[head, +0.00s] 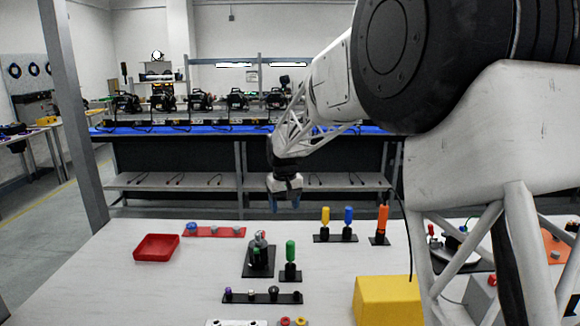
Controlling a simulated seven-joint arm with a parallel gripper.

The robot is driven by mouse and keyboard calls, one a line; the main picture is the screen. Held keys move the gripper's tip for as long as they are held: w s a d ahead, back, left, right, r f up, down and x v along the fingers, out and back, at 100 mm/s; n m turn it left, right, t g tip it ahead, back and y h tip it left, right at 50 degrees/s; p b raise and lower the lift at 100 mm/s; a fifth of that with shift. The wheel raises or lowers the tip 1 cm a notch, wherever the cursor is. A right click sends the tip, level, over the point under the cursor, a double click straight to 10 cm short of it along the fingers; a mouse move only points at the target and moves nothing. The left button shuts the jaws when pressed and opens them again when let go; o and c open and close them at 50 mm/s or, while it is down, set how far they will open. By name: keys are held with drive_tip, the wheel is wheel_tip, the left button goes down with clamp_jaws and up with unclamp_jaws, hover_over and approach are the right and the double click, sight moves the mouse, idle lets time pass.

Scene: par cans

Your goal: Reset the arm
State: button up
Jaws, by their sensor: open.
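My gripper (286,200) hangs above the far part of the white table (120,265), pointing down, with dark blue fingertips. It is small in the head view, open, and nothing shows between its fingers. My arm reaches in from the upper right, with a white lattice forearm ending at the gripper. The gripper is above and apart from the objects on the table.
Below are a red tray (157,248), a red strip (214,232), a green-handled piece (290,252), yellow (325,217) and blue (348,217) pieces, an orange piece (382,219), a black strip (262,298) and a yellow box (387,301). The table's left side is mostly clear.

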drive_tip(key=s+d+r+m, duration=0.15)
drive_tip(key=s+d, duration=0.45)
drive_tip(key=s, duration=0.6)
drive_tip(key=s+d+r+m+t, duration=0.1)
drive_tip(key=s+d+r, duration=0.3)
drive_tip(key=s, duration=0.8)
drive_tip(key=s+d+r+m, duration=0.1)
drive_tip(key=s+d+r, duration=0.1)
drive_tip(key=s+d, duration=0.75)
drive_tip(key=s+f, duration=0.2)
drive_tip(key=s, duration=0.6)
drive_tip(key=s+f+m+t, duration=0.1)
drive_tip(key=s+f, duration=0.2)
drive_tip(key=s, duration=0.5)
drive_tip(key=shift+d, duration=0.4)
